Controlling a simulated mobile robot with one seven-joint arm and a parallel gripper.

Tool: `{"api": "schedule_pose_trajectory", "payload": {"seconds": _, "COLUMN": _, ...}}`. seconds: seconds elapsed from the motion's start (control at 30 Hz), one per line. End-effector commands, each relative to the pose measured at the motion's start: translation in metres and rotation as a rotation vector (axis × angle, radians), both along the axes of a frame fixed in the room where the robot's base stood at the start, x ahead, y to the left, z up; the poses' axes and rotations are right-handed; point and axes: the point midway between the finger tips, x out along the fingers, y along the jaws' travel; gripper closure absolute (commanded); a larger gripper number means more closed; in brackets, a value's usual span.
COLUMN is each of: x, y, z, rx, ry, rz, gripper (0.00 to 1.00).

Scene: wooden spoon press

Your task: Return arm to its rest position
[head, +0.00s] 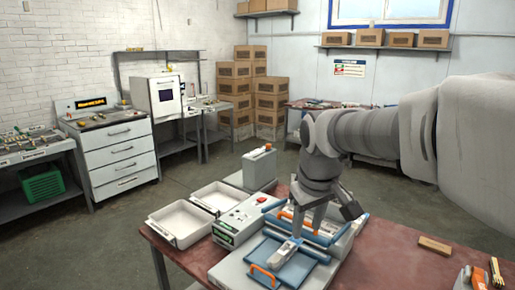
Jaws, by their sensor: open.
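My arm reaches in from the right in the head view, and my gripper (320,222) hangs over the press on the red-brown table (400,262). Its jaws are open, with no object visible between them. The press has a grey base (233,272), a blue-edged front tray (297,271) with an orange handle (262,276), and a second blue-framed part (355,226) behind it. My gripper covers part of the press. I cannot tell whether the fingertips touch it.
A control box (241,216) with a red button stands left of the press. Two white bins (180,226) sit further left. A wooden block (435,245) and a holder of small tools (478,279) lie at the right. Floor beyond the table is open.

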Motion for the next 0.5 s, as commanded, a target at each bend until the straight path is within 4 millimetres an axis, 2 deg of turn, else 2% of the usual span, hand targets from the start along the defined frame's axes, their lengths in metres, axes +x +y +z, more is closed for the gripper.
{"api": "schedule_pose_trajectory", "payload": {"seconds": 0.03, "x": -0.018, "y": -0.006, "z": 0.006, "rx": 0.015, "ry": -0.018, "rz": -0.032, "gripper": 0.55}}
{"api": "schedule_pose_trajectory", "payload": {"seconds": 0.23, "x": -0.081, "y": -0.023, "z": 0.011, "rx": 0.072, "ry": -0.074, "rz": -0.156, "gripper": 0.55}}
{"api": "schedule_pose_trajectory", "payload": {"seconds": 0.4, "x": -0.131, "y": -0.033, "z": 0.003, "rx": 0.118, "ry": -0.120, "rz": -0.261, "gripper": 0.55}}
{"api": "schedule_pose_trajectory", "payload": {"seconds": 0.5, "x": -0.154, "y": -0.036, "z": -0.005, "rx": 0.139, "ry": -0.143, "rz": -0.311, "gripper": 0.55}}
